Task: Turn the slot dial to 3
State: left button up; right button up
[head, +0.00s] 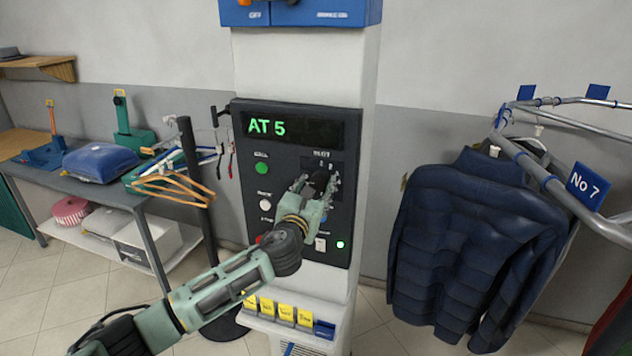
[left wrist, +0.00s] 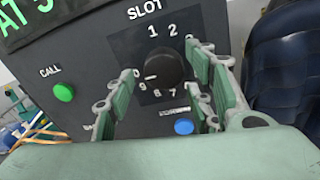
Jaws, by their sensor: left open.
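The black slot dial (left wrist: 164,70) sits on the dark control panel under the word SLOT, with white numbers around it. Its white mark is on the left side, toward the 0. In the head view the dial (head: 319,179) is partly hidden by my gripper. My left gripper (head: 317,190) is open in front of the panel, its fingers on either side of the dial. In the left wrist view the fingers of my left gripper (left wrist: 162,88) flank the dial, with gaps visible; the right finger covers some numbers. My right gripper is not in view.
The display (head: 300,128) above reads AT 5. A green CALL button (head: 261,168) is left of the dial, and a blue button (left wrist: 184,127) is below it. A rail with dark jackets (head: 470,245) stands at the right.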

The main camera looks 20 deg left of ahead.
pick_arm(q)
jog(key=shift+w, duration=0.8)
jog(key=c, duration=1.1)
